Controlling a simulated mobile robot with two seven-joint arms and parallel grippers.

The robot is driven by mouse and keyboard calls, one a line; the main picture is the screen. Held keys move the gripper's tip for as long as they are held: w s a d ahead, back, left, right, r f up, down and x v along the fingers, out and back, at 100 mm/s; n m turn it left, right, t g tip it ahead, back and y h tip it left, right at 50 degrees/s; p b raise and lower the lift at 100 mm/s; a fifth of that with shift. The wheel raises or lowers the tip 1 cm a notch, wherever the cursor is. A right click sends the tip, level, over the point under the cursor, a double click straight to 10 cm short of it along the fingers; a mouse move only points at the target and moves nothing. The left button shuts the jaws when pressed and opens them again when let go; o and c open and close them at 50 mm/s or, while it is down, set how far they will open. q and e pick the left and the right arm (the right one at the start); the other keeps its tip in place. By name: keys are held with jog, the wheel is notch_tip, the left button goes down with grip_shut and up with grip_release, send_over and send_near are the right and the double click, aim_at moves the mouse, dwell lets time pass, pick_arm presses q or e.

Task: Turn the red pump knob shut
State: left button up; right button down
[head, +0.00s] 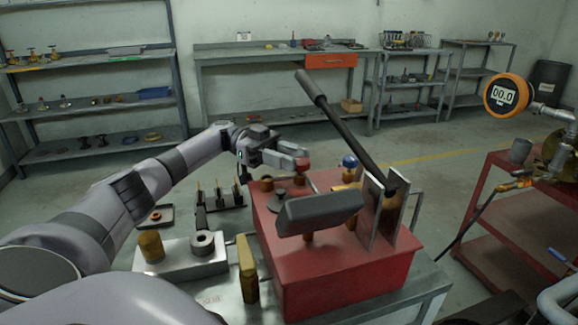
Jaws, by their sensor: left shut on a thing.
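The red pump knob (302,163) sits on a brass stem at the back left of the red pump (335,262). My left gripper (291,157) reaches in from the left and is shut on the red knob. Its fingers hide part of the knob. A blue knob (349,162) stands on a brass fitting to the right of the red one, apart from my gripper. My right gripper is not in view.
The pump's long dark lever (335,115) slants up to the left, and a dark grey box-shaped part (318,211) stands in front of the knobs. An orange gauge (508,95) reads 00.0 over a red cart (503,165). Brass parts stand at the front left.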

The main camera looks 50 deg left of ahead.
pick_arm(q)
jog(key=shift+w+m+g+b, duration=0.2)
jog(key=shift+m+g+b, duration=0.55)
jog(key=shift+g, duration=0.35)
jog(key=o, duration=1.1)
jog(key=shift+c, duration=0.2)
jog(key=shift+r, duration=0.15)
notch_tip(320, 180, up, 20)
jog(key=p, duration=0.4)
